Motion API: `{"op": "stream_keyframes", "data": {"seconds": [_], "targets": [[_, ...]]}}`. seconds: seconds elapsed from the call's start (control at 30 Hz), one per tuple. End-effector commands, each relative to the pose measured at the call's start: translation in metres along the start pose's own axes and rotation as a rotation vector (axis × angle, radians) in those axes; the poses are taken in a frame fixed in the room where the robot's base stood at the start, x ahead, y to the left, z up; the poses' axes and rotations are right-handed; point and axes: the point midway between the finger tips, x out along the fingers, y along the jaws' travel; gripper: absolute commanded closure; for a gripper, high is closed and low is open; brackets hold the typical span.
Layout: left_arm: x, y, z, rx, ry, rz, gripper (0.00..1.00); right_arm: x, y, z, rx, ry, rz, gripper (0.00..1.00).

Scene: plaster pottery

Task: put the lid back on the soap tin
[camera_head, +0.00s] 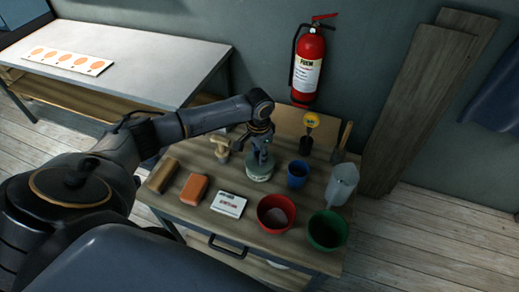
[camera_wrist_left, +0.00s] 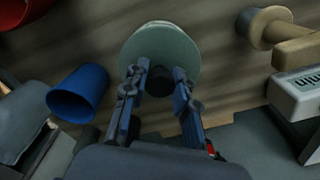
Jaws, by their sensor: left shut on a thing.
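A round pale green soap tin (camera_head: 259,174) stands on the wooden worktable, straight below my left gripper (camera_head: 261,152). In the left wrist view a pale green disc, which looks like the lid (camera_wrist_left: 160,35), shows beyond the fingers. My left gripper (camera_wrist_left: 159,85) is shut on the lid's dark knob (camera_wrist_left: 159,82), which sits between its two fingertips. The lid is over the tin; I cannot tell whether it rests fully on the rim, as the gripper hides part of it. My right gripper is not in view.
A blue cup (camera_head: 297,174) stands just right of the tin, a wooden-handled tool (camera_head: 222,150) to its left. In front are a white box (camera_head: 229,204), an orange block (camera_head: 194,189), a red bowl (camera_head: 276,214) and a green bucket (camera_head: 327,230). A clear jug (camera_head: 343,184) stands at right.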

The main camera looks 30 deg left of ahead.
Motion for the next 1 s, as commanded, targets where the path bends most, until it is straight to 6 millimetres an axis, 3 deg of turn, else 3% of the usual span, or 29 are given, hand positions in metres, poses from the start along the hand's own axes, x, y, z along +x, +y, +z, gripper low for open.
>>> {"op": "stream_keyframes", "data": {"seconds": [0.27,0.3,0.4,0.63,0.73,0.77,1.0], "targets": [[0.0,0.0001,-0.0003,0.0,0.001,0.0,1.0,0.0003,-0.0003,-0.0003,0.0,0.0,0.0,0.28],[0.0,0.0001,-0.0003,0.0,0.001,0.0,0.66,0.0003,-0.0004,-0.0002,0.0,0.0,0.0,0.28],[-0.0001,0.0001,-0.0003,0.0,0.001,0.0,0.46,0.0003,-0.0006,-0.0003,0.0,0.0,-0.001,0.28],[-0.0001,0.0,-0.0004,0.0,0.001,0.0,0.46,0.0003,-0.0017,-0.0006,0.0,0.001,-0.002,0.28],[0.0,0.0,-0.0002,0.0,0.001,0.0,0.26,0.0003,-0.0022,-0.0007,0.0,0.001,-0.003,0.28],[0.0,0.0,-0.0002,0.0,0.001,0.0,0.23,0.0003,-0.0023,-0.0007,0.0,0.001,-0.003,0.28],[0.0,0.0,-0.0003,-0.001,0.001,0.0,0.23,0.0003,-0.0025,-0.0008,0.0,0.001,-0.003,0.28]]}}
